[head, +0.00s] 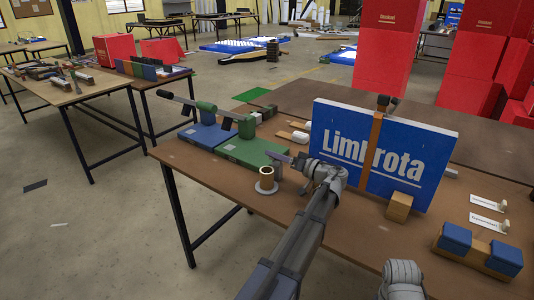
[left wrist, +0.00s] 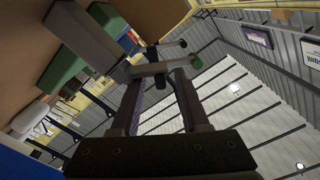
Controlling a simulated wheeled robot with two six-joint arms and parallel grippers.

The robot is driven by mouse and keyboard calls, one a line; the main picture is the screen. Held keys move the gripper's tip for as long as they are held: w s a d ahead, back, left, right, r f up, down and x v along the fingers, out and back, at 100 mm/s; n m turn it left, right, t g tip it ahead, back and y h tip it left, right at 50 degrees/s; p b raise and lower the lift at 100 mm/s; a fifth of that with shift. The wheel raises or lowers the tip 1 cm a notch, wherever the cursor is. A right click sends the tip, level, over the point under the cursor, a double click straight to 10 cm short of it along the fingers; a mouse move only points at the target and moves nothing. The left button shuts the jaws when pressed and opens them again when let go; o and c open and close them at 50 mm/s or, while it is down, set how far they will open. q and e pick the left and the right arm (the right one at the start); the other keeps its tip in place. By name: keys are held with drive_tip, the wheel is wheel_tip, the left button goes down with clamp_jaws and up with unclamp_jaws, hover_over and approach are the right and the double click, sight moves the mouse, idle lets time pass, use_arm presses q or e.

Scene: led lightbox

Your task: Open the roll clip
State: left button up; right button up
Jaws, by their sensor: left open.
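No part is clearly marked as the roll clip.
A blue lightbox panel (head: 345,140) with a brown strap (head: 373,145) stands right of the gripper. A brown ring-shaped piece (head: 266,178) stands on a round base below it. A wooden block (head: 399,207) and a blue-capped block (head: 478,250) lie right. The near left tabletop is clear.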

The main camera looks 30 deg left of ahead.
use_arm(q)
drive_tip(key=shift+w+a, duration=0.15)
drive_tip(key=shift+a, duration=1.75)
clamp_jaws()
